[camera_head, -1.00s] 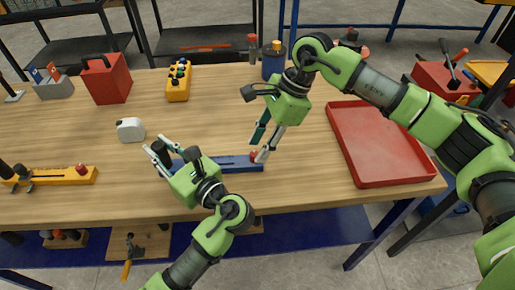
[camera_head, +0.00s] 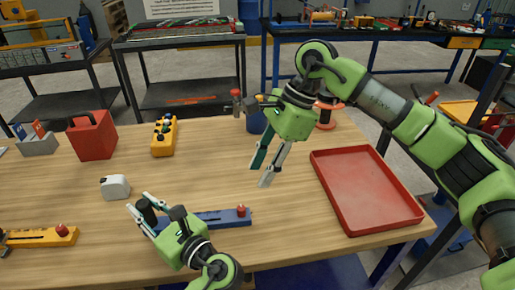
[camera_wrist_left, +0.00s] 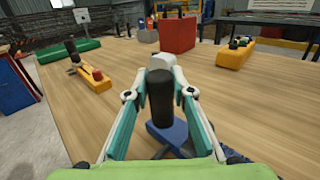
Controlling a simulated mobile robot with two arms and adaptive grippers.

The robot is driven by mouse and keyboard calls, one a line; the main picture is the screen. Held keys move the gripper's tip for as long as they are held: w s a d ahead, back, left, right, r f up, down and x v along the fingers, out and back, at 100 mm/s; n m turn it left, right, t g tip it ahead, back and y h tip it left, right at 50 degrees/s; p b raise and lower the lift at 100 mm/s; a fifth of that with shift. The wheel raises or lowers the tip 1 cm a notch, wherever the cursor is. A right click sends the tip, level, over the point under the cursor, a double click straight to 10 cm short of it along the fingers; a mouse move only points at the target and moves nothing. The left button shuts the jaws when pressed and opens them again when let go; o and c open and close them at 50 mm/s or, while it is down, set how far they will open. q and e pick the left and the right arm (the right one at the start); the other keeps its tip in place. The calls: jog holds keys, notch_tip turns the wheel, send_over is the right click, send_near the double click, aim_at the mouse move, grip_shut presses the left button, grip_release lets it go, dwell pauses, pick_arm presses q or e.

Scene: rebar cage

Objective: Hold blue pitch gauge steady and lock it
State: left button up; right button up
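The blue pitch gauge (camera_head: 220,218) lies on the wooden table, a long blue bar with a red knob (camera_head: 241,210) at its right end and an upright black post (camera_head: 146,210) at its left end. My left gripper (camera_head: 142,211) is at the left end, one finger on each side of the post. In the left wrist view the black post (camera_wrist_left: 160,100) stands between the fingers with visible gaps, and the blue base (camera_wrist_left: 167,137) shows below. My right gripper (camera_head: 260,176) is open and empty, above and right of the red knob, apart from it.
A yellow gauge (camera_head: 40,238) lies at the left. A white device (camera_head: 115,187), a red box (camera_head: 93,137) and a yellow block (camera_head: 163,137) stand further back. A red tray (camera_head: 365,190) is at the right. The table middle is clear.

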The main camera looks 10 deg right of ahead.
pick_arm(q)
jog(key=o, duration=0.3)
jog(key=shift+o, duration=0.2)
